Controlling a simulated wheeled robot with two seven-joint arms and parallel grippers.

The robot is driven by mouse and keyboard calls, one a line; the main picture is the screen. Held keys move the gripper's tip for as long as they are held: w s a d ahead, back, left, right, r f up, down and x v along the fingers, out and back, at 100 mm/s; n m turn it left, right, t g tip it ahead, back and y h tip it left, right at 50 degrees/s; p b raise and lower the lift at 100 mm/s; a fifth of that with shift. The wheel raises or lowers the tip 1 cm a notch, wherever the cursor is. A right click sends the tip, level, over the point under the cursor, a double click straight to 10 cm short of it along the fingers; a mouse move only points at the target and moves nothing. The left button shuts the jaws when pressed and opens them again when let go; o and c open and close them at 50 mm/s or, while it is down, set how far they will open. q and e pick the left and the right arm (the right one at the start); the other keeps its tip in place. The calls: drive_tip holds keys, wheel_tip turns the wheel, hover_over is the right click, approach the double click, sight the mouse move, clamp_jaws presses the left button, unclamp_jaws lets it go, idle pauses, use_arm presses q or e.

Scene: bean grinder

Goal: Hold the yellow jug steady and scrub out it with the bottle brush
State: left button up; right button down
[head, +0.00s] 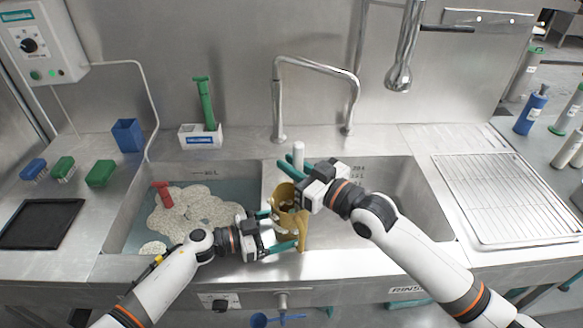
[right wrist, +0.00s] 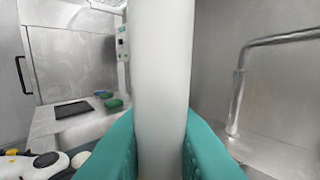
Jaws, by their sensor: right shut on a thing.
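The yellow jug (head: 291,225) stands at the divider between the two basins. My left gripper (head: 273,230) has its teal fingers apart at the jug's left and front. I cannot tell whether they press on it. My right gripper (head: 294,168) is above the jug, shut on the white handle of the bottle brush (head: 298,151). In the right wrist view the handle (right wrist: 161,75) runs upright between the teal fingers. The brush's bristle end is hidden behind the gripper and jug, so I cannot tell how deep it is.
The left basin (head: 125,235) holds foamy water and a red-handled item (head: 162,193). The right basin (head: 408,195) looks empty. A tall faucet (head: 279,100) stands behind the jug. Brushes (head: 64,167), a blue cup (head: 128,135) and a drying rack (head: 500,190) are at the sides.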

wheel_tip(320, 180, up, 16)
drive_tip(key=a, duration=0.1)
drive_tip(key=shift+s+a, duration=0.15)
drive_tip(key=shift+a, duration=0.15)
idle(6.1)
